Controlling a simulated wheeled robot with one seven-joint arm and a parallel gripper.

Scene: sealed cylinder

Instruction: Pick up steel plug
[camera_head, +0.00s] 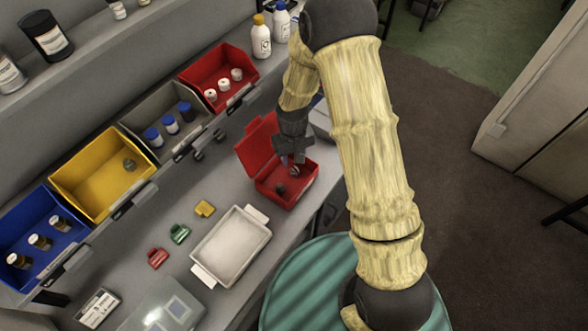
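My gripper (291,158) points down into the open red case (306,187) on the bench. Its two dark fingertips look apart. A small grey metallic piece (294,172) lies in the case just below the fingertips, partly hidden by them. A darker round piece (281,188) lies nearer the front of the case. A grey round piece (130,165) also sits in the yellow bin. I cannot tell for sure which of these is the steel plug.
The raised red lid (258,145) stands left of my gripper. Blue, yellow, grey and red bins line the back of the bench. A white tray (232,247) and small red, green and yellow pieces lie in front. Bottles (261,38) stand at the far end.

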